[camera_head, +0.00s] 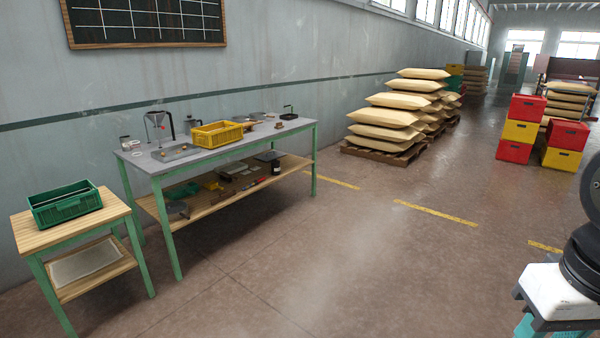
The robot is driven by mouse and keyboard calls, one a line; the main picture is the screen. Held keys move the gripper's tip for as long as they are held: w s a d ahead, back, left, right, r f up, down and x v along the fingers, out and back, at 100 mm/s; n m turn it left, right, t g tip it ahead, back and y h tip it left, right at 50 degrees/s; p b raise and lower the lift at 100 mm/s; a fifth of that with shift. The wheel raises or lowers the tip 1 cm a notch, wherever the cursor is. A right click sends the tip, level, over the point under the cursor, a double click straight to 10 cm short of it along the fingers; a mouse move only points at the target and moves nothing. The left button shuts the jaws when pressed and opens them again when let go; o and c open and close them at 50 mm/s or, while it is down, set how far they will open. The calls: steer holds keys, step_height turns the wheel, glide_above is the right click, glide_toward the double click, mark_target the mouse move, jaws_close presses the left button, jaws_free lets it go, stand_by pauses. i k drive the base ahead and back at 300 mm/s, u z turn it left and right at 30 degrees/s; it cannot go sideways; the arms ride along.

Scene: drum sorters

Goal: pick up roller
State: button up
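I cannot make out a roller for certain. Several small items lie on the grey-topped workbench (225,150) against the left wall, too small to identify. A small brownish item (248,125) lies at the right end of the yellow crate (214,136) on that bench. On the lower shelf (205,203) are more small dark, green and red items. My gripper is not in view; only part of my own body shows at the lower right edge.
A small wooden table (75,228) with a green crate (66,205) stands left of the bench. Stacked sacks (385,117) on pallets stand beyond it. Red and yellow boxes (518,130) are stacked at the right. The floor (340,250) in front of the bench is clear.

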mark_target(246, 125)
steer(key=u, duration=0.2)
steer(key=i, duration=2.55)
steer(key=u, duration=0.45)
steer(key=i, duration=2.05)
steer(key=z, duration=0.55)
steer(key=i, duration=1.7)
steer(key=u, duration=0.6)
